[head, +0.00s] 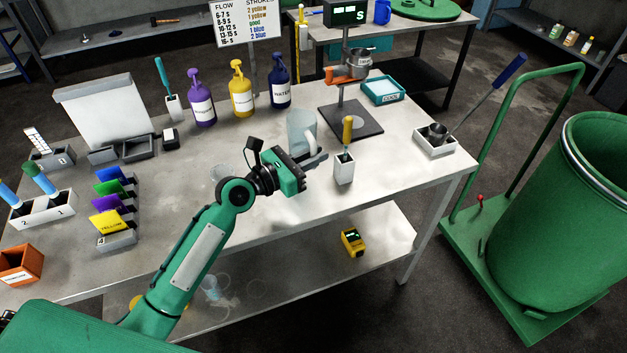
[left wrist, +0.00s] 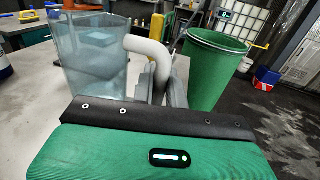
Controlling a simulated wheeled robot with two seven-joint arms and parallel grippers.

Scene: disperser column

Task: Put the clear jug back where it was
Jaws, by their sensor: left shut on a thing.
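My left gripper (head: 318,161) is shut on the jug's handle. In the left wrist view the left gripper (left wrist: 160,88) has its fingers around the lower handle. I cannot tell whether the jug's bottom touches the table. My right gripper is in neither view.
A white holder (head: 344,170) with a yellow-handled tool stands just right of the gripper. Behind are a stand with a dark base (head: 350,119) and purple, yellow (head: 241,91) and dark blue pump bottles. A ladle tray (head: 434,141) is at the right. The table's front middle is fairly clear.

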